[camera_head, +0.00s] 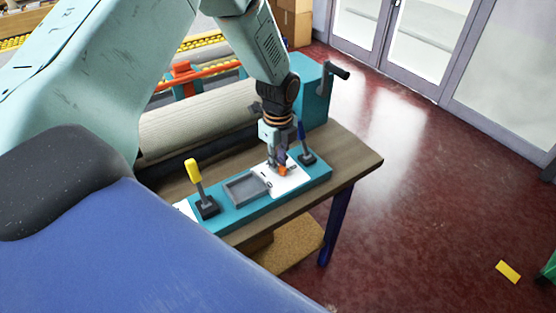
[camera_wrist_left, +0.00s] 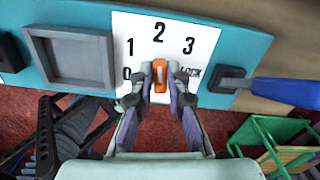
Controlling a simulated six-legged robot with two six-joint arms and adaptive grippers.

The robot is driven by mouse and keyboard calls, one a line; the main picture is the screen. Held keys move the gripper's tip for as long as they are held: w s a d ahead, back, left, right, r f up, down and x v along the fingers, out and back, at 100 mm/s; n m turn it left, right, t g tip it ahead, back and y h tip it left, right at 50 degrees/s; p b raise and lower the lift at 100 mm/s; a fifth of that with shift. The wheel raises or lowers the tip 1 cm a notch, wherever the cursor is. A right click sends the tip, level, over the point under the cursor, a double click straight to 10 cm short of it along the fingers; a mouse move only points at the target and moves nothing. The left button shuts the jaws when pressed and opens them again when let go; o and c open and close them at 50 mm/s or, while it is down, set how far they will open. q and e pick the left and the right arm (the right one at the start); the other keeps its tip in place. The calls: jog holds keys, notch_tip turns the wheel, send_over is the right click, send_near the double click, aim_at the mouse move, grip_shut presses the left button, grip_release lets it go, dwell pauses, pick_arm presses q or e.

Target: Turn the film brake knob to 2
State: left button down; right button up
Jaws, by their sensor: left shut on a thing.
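The film brake knob (camera_wrist_left: 160,74) is small and orange, on a white dial plate (camera_wrist_left: 196,32) marked 0, 1, 2, 3 and LOCK. In the left wrist view it stands nearly upright, its long side roughly in line with the 2. My left gripper (camera_wrist_left: 160,94) is shut on the knob, one finger on each side. The fingers partly cover the 0 and LOCK marks. In the head view, my left gripper (camera_head: 281,163) reaches down to the plate, and a bit of the orange knob (camera_head: 283,171) shows at its tips. My right gripper is not in view.
The teal panel (camera_head: 232,218) lies along the table edge. A yellow-handled lever (camera_head: 193,171) and a blue-handled lever (camera_head: 301,133) flank the dial, with a grey tray (camera_head: 229,191) left of it. A pale roll (camera_head: 195,118) lies behind. Open red floor (camera_head: 420,200) is to the right.

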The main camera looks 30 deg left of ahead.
pick_arm(q)
jog(key=c, duration=1.3)
grip_release()
notch_tip(320, 180, up, 12)
jog(key=shift+r, duration=0.1)
